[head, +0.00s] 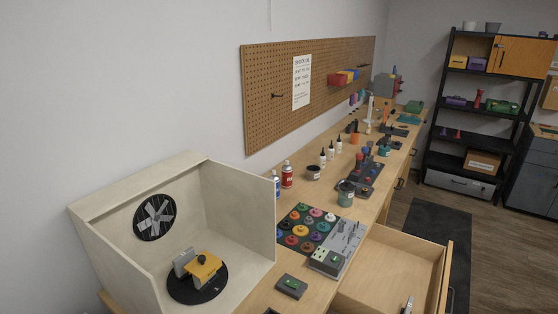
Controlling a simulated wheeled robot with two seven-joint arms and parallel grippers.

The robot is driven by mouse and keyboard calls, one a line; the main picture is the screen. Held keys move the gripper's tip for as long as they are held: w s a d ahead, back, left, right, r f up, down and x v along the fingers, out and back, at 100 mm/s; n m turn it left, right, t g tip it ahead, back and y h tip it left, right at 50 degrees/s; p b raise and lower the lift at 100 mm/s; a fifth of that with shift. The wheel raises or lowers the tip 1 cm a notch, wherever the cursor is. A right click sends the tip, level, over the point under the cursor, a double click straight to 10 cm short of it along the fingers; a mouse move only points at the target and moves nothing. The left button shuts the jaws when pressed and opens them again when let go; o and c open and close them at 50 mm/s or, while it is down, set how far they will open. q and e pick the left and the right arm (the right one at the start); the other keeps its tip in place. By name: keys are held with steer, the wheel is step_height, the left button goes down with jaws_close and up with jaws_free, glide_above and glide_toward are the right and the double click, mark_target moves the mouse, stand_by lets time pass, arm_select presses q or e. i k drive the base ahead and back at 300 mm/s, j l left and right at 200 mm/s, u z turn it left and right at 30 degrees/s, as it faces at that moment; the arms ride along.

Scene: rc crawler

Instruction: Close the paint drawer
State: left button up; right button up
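A wooden drawer (385,265) stands pulled out from the front of the long workbench, at the lower right of the head view. Its inside is mostly bare. Its front panel (446,280) is on the right, with a dark handle (451,298) on its outer face. A small grey-white object (408,304) shows at the bottom edge by the drawer; I cannot tell what it is. The drawer's near end is cut off by the frame. Neither of my grippers is in view.
A spray booth (225,185) with a turntable stands on the bench at left. A dark paint mat (303,229), a grey tool holder (340,240), bottles and cans crowd the bench top. A dark floor mat (440,230) lies beyond the drawer. A black shelf (480,110) stands at the back right.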

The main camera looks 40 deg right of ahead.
mark_target(392, 266)
steer(key=z, duration=0.95)
steer(key=l+z, duration=0.45)
steer(key=l, duration=0.25)
steer(key=l+z, duration=0.45)
steer(key=l, duration=0.3)
steer(key=i, duration=0.05)
